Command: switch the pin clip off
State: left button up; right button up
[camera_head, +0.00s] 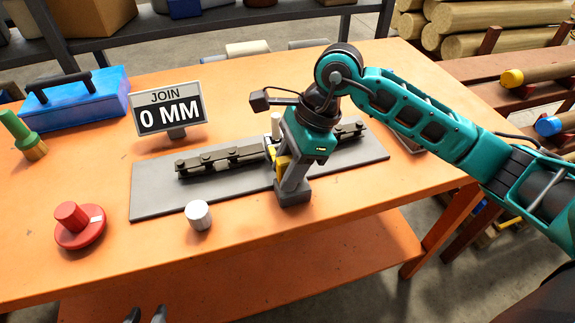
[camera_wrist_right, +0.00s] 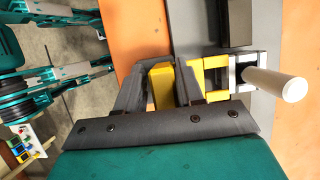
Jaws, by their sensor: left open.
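The pin clip (camera_wrist_right: 248,72) has a metal bracket, a yellow lever (camera_wrist_right: 217,80) and a white post (camera_wrist_right: 275,84). It sits on the grey plate, beside the dark bar, and my right gripper partly hides it in the head view. My right gripper (camera_head: 292,194) points down at the near side of the clip. In the right wrist view, its fingers stand on both sides of a yellow block (camera_wrist_right: 162,86) at the lever's end and appear to touch it. My left gripper (camera_head: 146,316) is open and empty at the bottom edge; only its fingertips show.
The grey plate (camera_head: 150,203) lies on the orange table with a dark bar (camera_head: 215,158) on it. A "JOIN 0 MM" display (camera_head: 170,108) stands behind. A white cylinder (camera_head: 199,215), red knob (camera_head: 76,222), blue toolbox (camera_head: 78,103) and green-handled tool (camera_head: 20,133) stand around it.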

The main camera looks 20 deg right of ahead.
jog(key=v, duration=1.3)
jog(key=shift+f, duration=0.1)
